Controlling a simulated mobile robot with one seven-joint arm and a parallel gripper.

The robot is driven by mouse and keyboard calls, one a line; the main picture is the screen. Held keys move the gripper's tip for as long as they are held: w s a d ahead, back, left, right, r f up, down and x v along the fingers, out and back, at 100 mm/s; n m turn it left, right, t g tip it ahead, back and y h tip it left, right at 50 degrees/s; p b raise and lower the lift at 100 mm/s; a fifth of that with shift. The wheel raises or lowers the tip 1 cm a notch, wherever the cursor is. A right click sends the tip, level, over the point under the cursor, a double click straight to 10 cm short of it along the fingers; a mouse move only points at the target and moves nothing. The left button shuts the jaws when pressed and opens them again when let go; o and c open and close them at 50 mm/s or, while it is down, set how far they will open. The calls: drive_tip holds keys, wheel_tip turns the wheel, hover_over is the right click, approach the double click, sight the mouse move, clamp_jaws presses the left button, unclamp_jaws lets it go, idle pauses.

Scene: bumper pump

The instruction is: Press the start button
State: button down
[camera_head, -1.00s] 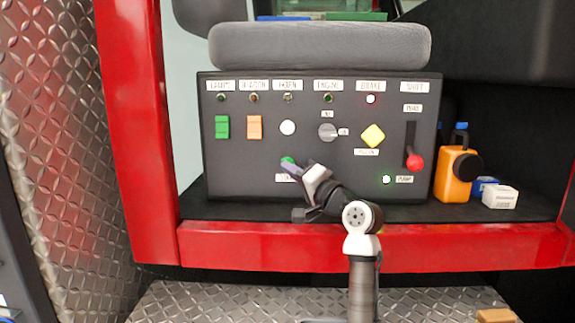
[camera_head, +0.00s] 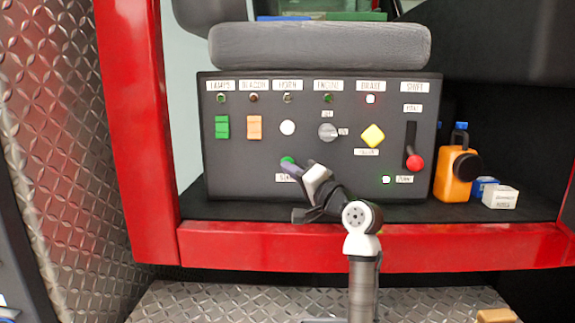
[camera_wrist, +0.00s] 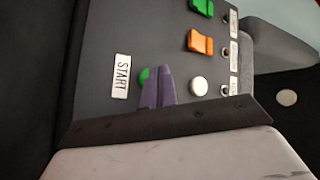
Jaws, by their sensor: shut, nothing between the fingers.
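The round green start button (camera_head: 287,160) is low on the dark control panel (camera_head: 236,165), above a small white START label (camera_head: 284,178). My gripper (camera_head: 290,167) is shut and empty, with its tips right at the button and covering part of it. In the wrist view the closed purple fingers (camera_wrist: 156,88) overlap the green start button (camera_wrist: 144,75), next to the START label (camera_wrist: 121,75). I cannot tell whether the fingertips touch the button or stop just in front of it.
A white round button (camera_head: 287,128), orange switch (camera_head: 254,127), green switch (camera_head: 222,127), knob (camera_head: 327,132), yellow button (camera_head: 373,135) and red-tipped lever (camera_head: 414,162) share the panel. An orange jug (camera_head: 454,174) stands right of it. A red beam (camera_head: 400,248) runs below.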

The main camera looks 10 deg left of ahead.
drive_tip(key=shift+w, duration=0.1)
drive_tip(key=shift+w+a, duration=0.1)
drive_tip(key=shift+w, duration=0.25)
drive_tip(key=shift+w, duration=0.4)
idle(0.6)
drive_tip(key=shift+s, duration=0.8)
drive_tip(key=shift+s, duration=0.1)
drive_tip(key=s, duration=0.2)
drive_tip(key=s+d, duration=0.1)
drive_tip(key=s, duration=0.1)
drive_tip(key=shift+s+d, duration=0.1)
drive_tip(key=shift+s, duration=0.3)
